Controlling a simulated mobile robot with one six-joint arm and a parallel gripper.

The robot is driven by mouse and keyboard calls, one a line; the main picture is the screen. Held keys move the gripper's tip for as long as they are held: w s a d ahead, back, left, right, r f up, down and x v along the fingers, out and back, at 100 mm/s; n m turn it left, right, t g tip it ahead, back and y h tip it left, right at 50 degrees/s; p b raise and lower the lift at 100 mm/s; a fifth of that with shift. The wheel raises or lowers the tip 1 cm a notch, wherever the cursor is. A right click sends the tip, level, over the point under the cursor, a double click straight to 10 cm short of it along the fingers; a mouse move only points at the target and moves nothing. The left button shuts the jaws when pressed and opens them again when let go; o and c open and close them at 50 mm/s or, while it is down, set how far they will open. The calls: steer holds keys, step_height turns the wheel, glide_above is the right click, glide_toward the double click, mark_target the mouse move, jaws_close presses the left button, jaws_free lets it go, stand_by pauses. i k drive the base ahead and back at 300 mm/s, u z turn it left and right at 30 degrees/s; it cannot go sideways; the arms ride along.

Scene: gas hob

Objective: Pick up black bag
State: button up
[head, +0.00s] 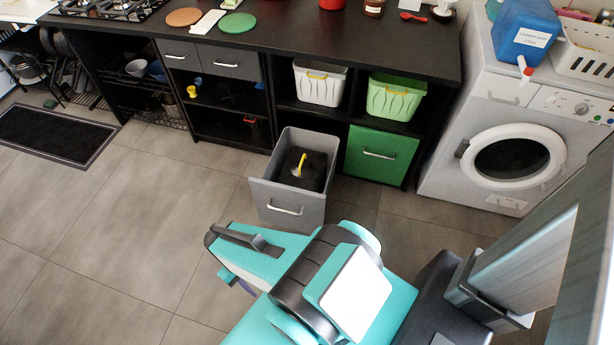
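A black, soft-looking thing (312,172), which looks like the black bag, sits inside an open grey drawer or bin (284,205) in the middle of the head view. A yellow piece (299,165) shows on top of it. The drawer walls hide its lower part. My teal and black arm fills the bottom middle, in front of the drawer. The end of my arm (230,258) points left and appears apart from the bag. Its fingertips cannot be made out, so I cannot tell whether my gripper is open or shut.
A dark counter (330,52) runs above the drawer, with white (318,84) and green (394,97) baskets on its shelves. A green drawer front (380,155) is right of the bin. A washing machine (515,120) stands at right. Tiled floor (150,215) at left is clear up to a dark mat (55,135).

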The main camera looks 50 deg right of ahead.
mark_target(305, 169)
steer(key=u, duration=0.05)
steer(key=i, duration=1)
steer(key=z, duration=0.05)
